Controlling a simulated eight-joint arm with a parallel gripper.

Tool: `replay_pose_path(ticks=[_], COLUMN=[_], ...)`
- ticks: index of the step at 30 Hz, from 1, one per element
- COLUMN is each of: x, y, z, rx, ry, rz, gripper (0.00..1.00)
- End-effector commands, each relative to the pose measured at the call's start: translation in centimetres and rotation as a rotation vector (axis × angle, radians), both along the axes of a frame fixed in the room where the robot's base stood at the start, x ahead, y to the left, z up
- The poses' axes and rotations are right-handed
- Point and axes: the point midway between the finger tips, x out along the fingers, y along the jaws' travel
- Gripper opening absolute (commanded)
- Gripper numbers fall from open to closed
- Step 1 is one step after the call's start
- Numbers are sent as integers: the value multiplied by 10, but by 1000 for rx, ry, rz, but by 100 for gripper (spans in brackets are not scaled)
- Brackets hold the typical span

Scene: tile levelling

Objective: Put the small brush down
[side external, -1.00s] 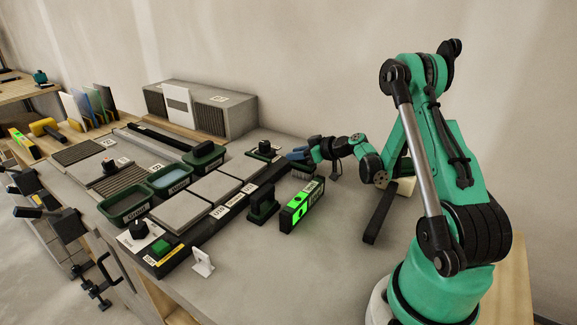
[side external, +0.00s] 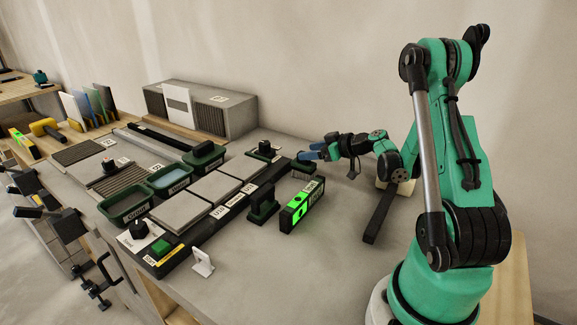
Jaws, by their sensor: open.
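My gripper (side external: 309,151), with blue fingertips, is open above the far right part of the grey bench. A small dark green and black item (side external: 299,164), which looks like the small brush, lies on the bench just below and left of the fingertips. It appears apart from them. It is too small here to make out bristles, and I cannot tell its exact shape.
Grey tiles (side external: 180,213), green trays (side external: 124,205) and a dark bar (side external: 381,213) lie around. The bench front right is clear.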

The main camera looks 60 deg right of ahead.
Motion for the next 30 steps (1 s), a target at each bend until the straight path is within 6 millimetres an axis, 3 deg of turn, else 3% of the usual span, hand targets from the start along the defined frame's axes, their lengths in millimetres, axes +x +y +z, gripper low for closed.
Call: replay_pose_path(ticks=[6, 11, 15, 19, 24, 30], x=[-23, -10, 7, 7, -16, -46], y=[1, 29, 84, 142, 205, 244], z=[12, 23, 39, 54, 68, 76], rx=[4, 51, 110, 125, 88, 26], ry=[5, 86, 242, 388, 513, 545], rz=[1, 38, 75, 79, 51, 8], gripper=[60, 60, 60, 60, 60, 60])
